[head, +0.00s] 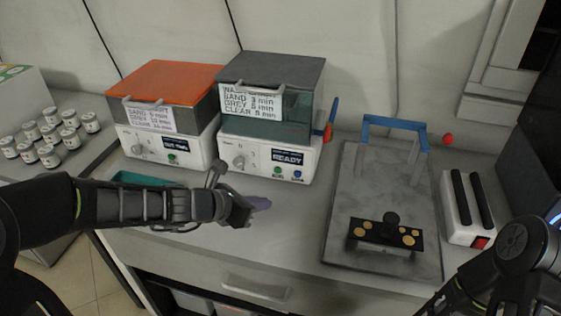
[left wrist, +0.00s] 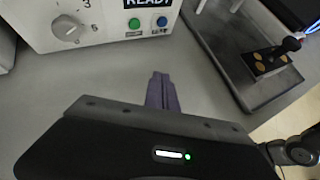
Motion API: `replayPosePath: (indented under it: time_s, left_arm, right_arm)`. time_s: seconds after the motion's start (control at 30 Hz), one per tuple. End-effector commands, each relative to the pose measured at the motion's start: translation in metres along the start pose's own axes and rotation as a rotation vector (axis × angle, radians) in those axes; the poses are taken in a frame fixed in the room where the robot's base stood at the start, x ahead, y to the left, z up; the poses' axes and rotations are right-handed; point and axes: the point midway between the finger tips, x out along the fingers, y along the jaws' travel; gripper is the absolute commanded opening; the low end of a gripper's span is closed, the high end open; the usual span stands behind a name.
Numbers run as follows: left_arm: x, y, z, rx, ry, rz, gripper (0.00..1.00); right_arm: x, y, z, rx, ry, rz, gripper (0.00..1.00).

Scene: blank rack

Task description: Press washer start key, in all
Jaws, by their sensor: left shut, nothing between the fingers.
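The washer (head: 270,155) is a white box with a grey lid and a card of minutes. Its front has a dial (head: 239,161), a display reading READY (head: 288,158), a green key (head: 277,171) and a blue key (head: 298,175). In the left wrist view the green key (left wrist: 134,23) and blue key (left wrist: 162,21) show above my fingers; their captions are too small to read surely. My left gripper (head: 262,204) has purple fingers, shut and empty, over the counter in front of the washer, apart from the keys. My right gripper is out of view; only its arm shows.
An orange-lidded machine (head: 165,143) stands left of the washer, with a teal tray (head: 125,178) before it. Several small jars (head: 48,134) are at far left. A grey slab (head: 345,225) with a blue-topped frame (head: 395,123) and a white two-slot unit (head: 462,215) stand right.

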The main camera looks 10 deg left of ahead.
Motion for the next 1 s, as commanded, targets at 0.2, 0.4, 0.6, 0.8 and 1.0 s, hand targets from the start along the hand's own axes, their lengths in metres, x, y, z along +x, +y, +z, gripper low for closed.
replayPosePath:
  time_s: [0.2,0.4,0.6,0.8,1.0]
  left_arm:
    - [0.000,0.000,0.000,0.001,0.000,0.000,0.00]
    - [0.002,0.001,0.002,0.001,0.000,0.000,0.00]
    - [0.011,0.008,0.009,0.001,0.001,0.000,0.00]
    - [0.027,0.020,0.022,-0.001,0.001,-0.002,0.00]
    - [0.045,0.033,0.036,0.000,0.001,-0.001,0.00]
  right_arm:
    - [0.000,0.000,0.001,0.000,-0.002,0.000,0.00]
    - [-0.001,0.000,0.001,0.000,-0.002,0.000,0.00]
    - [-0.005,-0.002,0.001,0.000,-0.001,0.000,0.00]
    - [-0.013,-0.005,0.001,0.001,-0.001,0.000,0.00]
    - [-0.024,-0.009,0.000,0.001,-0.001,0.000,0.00]
